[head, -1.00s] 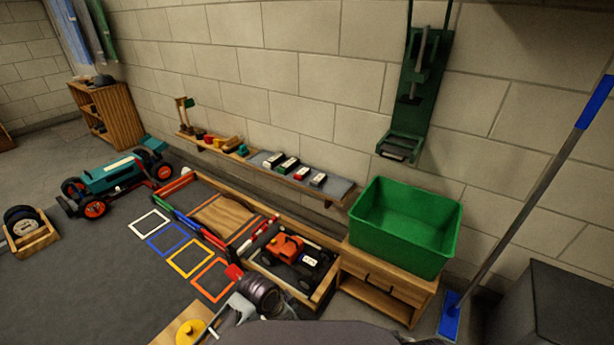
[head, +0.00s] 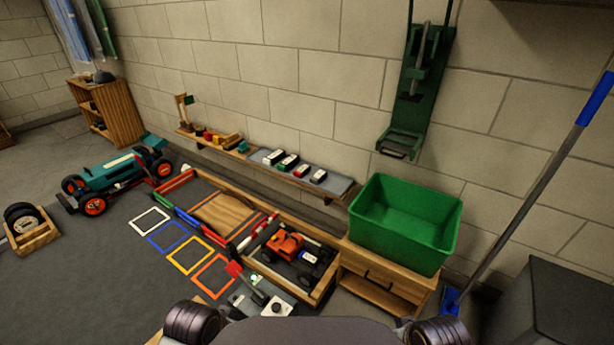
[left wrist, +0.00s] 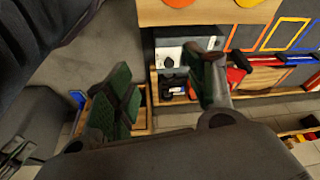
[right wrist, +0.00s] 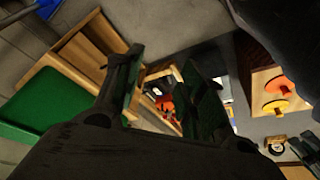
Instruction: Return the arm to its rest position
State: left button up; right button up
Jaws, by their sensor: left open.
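My left gripper (left wrist: 163,65) shows in the left wrist view with its two green-padded fingers spread apart and nothing between them. My right gripper (right wrist: 163,60) shows in the right wrist view, its fingers also apart, with no object held. In the head view neither gripper shows; only two dark rounded parts of my arms are seen, at the bottom edge, left and right of centre. The fingers appear clear of the things beyond them.
An orange truck (head: 286,243) sits in a wooden tray. A grey panel (head: 247,304) lies in front. A green bin (head: 405,262) stands on a wooden cabinet (head: 376,300) at right. A teal racecar (head: 108,177) stands on the floor at left. A blue-ended pole (head: 535,195) leans at right.

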pick_arm(q)
jog(key=shift+n+y, duration=0.5)
jog(key=shift+n, duration=0.3)
jog(key=a, duration=0.1)
jog(key=s+a+r, duration=0.1)
jog(key=a, duration=0.1)
jog(key=s+a+p, duration=0.1)
jog(key=shift+s+a+r, duration=0.1)
jog(key=shift+a+r, duration=0.05)
jog(key=shift+r, duration=0.1)
pick_arm(e)
jog(key=shift+d+r, duration=0.45)
jog(key=shift+d, duration=0.05)
pick_arm(q)
jog(key=shift+w+f+p, duration=0.2)
jog(key=shift+f+p, duration=0.1)
jog(key=shift+p, duration=0.4)
pick_arm(e)
jog(key=shift+w+f, duration=0.2)
jog(key=shift+f, duration=0.05)
